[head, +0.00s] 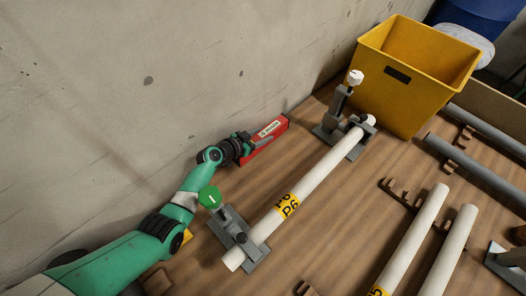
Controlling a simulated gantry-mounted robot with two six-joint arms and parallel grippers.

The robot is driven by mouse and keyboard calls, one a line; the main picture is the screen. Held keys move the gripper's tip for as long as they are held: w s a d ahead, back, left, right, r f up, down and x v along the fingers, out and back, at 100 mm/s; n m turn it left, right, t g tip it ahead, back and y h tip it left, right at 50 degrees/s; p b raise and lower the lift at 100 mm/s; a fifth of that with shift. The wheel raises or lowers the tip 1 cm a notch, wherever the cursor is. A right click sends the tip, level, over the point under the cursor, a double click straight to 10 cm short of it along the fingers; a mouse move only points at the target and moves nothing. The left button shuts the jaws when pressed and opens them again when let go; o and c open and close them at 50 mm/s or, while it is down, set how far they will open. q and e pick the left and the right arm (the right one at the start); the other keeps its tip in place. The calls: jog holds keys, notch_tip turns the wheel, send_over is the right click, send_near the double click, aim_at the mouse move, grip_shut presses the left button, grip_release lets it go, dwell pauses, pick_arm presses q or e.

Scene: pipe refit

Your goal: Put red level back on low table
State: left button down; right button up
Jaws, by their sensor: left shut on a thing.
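The red level (269,133) is a red bar with a pale label, at the centre of the head view by the wall side of the wooden table (325,215). My left gripper (247,145) is shut on its near-left end. I cannot tell whether the level touches the table or is held just above it. My right gripper is not in view.
A white pipe (315,177) with a yellow label lies in two grey clamps (237,238) right of the level. A yellow bin (408,75) stands at the back. More white pipes (417,240), grey pipes and brown racks lie right. The concrete wall (140,70) is close on the left.

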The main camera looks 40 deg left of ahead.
pick_arm(q)
notch_tip(320, 180, down, 3)
jog(key=shift+s+b, duration=0.1)
jog(key=shift+b, duration=0.35)
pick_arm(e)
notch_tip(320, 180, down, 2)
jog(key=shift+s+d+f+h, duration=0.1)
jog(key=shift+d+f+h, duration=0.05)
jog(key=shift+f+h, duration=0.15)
pick_arm(q)
notch_tip(320, 180, down, 4)
jog(key=b, duration=0.3)
jog(key=shift+r, duration=0.35)
jog(key=shift+c, duration=1.4)
grip_release()
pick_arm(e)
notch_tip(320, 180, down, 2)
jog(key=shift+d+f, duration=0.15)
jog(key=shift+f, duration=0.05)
pick_arm(q)
jog(key=shift+r+p, duration=0.15)
jog(key=shift+p, duration=0.25)
jog(key=p+v, duration=0.6)
jog(key=v, duration=0.5)
jog(key=shift+s, duration=0.45)
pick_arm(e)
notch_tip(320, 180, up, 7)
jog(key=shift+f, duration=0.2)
